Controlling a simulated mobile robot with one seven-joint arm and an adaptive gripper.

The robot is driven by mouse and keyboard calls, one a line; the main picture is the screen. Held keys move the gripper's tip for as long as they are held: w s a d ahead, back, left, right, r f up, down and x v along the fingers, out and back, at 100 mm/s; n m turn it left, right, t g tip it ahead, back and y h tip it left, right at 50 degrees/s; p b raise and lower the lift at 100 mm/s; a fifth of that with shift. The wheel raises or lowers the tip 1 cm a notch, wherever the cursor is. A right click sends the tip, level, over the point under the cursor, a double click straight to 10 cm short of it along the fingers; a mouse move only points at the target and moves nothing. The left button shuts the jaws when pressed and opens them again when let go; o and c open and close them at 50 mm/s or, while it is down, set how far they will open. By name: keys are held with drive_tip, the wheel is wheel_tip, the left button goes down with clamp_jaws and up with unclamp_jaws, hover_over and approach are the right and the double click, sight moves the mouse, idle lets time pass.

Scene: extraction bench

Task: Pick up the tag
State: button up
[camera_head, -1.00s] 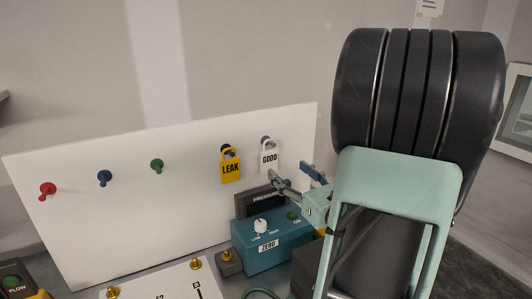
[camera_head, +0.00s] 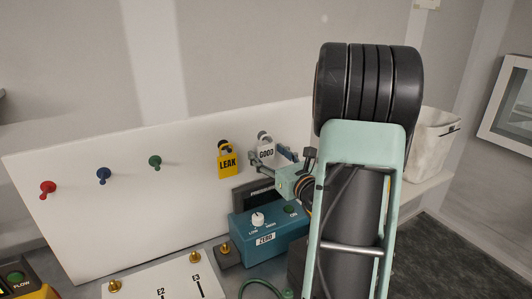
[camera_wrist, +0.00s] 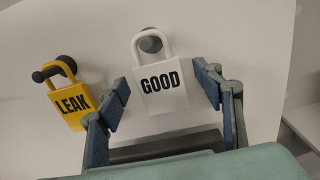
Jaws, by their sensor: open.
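Two padlock-shaped tags hang on dark pegs on the upright white board. The yellow LEAK tag (camera_head: 228,162) hangs left of the white GOOD tag (camera_head: 266,153); in the wrist view the LEAK tag (camera_wrist: 70,105) also shows left of the GOOD tag (camera_wrist: 160,82). My gripper (camera_wrist: 165,88) is open, with its two fingers on either side of the white GOOD tag and small gaps visible between. In the head view my gripper (camera_head: 270,164) is in front of the board by the GOOD tag and partly covers it.
The white board (camera_head: 90,210) also bears red (camera_head: 47,188), blue (camera_head: 103,175) and green (camera_head: 155,161) pegs. Below my gripper stands a teal box (camera_head: 265,234) labelled ZERO, with a knob. A white bin (camera_head: 432,145) stands at the right.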

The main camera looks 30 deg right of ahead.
drive_tip(key=c, duration=1)
drive_tip(key=shift+r, duration=0.15)
drive_tip(key=shift+c, duration=0.2)
